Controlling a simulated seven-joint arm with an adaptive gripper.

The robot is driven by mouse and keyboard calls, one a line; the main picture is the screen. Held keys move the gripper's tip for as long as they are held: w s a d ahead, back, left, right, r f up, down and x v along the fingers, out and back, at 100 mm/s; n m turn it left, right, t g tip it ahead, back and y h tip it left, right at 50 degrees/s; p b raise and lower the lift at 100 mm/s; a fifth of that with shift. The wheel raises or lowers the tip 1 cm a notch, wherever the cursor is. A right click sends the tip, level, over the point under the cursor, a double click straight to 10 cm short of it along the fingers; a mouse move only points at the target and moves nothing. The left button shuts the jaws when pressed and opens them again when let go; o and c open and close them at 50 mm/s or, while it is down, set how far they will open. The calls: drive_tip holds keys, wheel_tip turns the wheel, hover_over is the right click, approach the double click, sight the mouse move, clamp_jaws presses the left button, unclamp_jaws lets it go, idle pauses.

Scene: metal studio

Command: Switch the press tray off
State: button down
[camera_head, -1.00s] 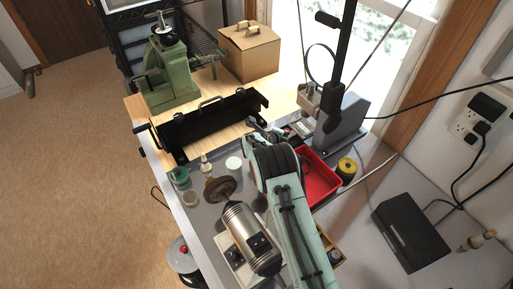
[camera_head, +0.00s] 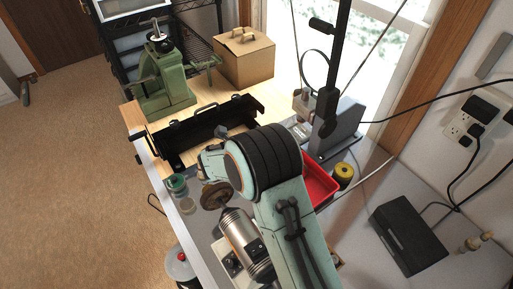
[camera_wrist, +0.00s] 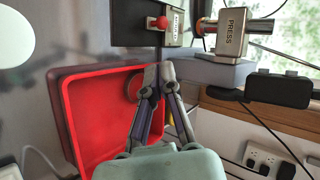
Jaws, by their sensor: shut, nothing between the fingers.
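My gripper (camera_wrist: 159,72) is shut and empty in the wrist view, its fingertips close together in front of the red tray. Above the tips is a small red knob (camera_wrist: 158,22) beside a light label plate (camera_wrist: 175,27); the plate's text is too small to read. A gap shows between tips and knob in the picture. To the right is a metal block marked PRESS (camera_wrist: 232,32). In the head view the press (camera_head: 340,128) stands at the back right of the bench, with a black upright lever. My arm hides my fingers there.
The red tray (camera_head: 318,184) lies close by my arm, and a yellow spool (camera_head: 343,170) stands right of it. A black bending frame (camera_head: 190,140), a green machine (camera_head: 165,90) and a metal motor (camera_head: 245,240) stand around. A black box (camera_head: 408,235) lies at the right.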

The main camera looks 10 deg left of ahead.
drive_tip(key=v, duration=0.5)
drive_tip(key=shift+s+r, duration=0.15)
